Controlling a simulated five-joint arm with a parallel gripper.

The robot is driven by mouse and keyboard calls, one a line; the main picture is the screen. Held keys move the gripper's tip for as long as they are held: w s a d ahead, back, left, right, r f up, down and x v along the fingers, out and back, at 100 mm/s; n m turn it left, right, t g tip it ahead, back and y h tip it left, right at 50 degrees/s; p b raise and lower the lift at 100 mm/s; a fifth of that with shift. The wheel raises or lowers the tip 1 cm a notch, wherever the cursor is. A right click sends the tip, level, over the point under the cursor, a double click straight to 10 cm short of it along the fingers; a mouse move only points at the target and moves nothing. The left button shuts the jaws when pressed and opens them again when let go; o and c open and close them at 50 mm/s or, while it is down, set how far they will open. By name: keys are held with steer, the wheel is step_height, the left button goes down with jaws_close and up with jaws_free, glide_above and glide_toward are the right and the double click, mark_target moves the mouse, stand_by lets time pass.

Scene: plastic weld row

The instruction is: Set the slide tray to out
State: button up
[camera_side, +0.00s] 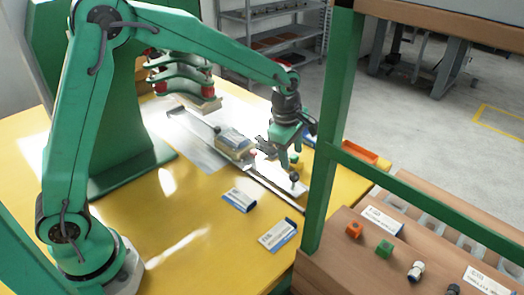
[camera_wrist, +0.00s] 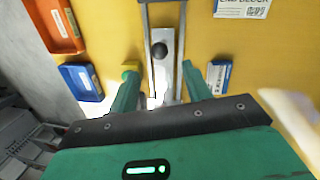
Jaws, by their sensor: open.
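The slide assembly runs diagonally across the yellow table in the side view, with a pale block with a grey-blue top (camera_side: 234,140) on it, which looks like the slide tray. A metal plate with a black knob (camera_side: 294,177) lies at the rail's near end. In the wrist view the metal plate (camera_wrist: 164,73) and its black knob (camera_wrist: 159,50) sit between two rails. My gripper (camera_side: 268,150) is just right of the pale block, over the rail. In the wrist view my gripper (camera_wrist: 160,82) is open, its fingers on either side of the rails. Contact cannot be told.
A green press head (camera_side: 185,80) stands over the slide's far end. White-and-blue cards (camera_side: 240,199) lie in front of the rail. An orange bin (camera_wrist: 55,25) and a blue bin (camera_wrist: 80,82) sit beside it. A green post (camera_side: 330,130) stands at right.

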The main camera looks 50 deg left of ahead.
mark_target(296, 173)
steer(key=shift+w+d+f+m+g, duration=0.1)
steer(key=shift+w+d+m+g, duration=0.05)
steer(key=shift+w+m+g, duration=0.4)
steer(key=shift+w+d+m+g, duration=0.1)
steer(key=shift+w+m+g, duration=0.35)
steer(key=shift+w, duration=0.15)
steer(key=shift+w+d+m+g+y, duration=0.1)
steer(key=shift+w+m+g+y, duration=0.4)
steer(key=shift+m+g, duration=0.6)
steer(key=shift+w, duration=0.1)
steer(key=shift+s+f, duration=0.25)
steer(key=shift+f, duration=1)
steer(key=shift+s+f, duration=0.25)
steer(key=shift+f, duration=1)
steer(key=shift+s+f, duration=0.25)
steer(key=shift+f, duration=1)
jaws_close()
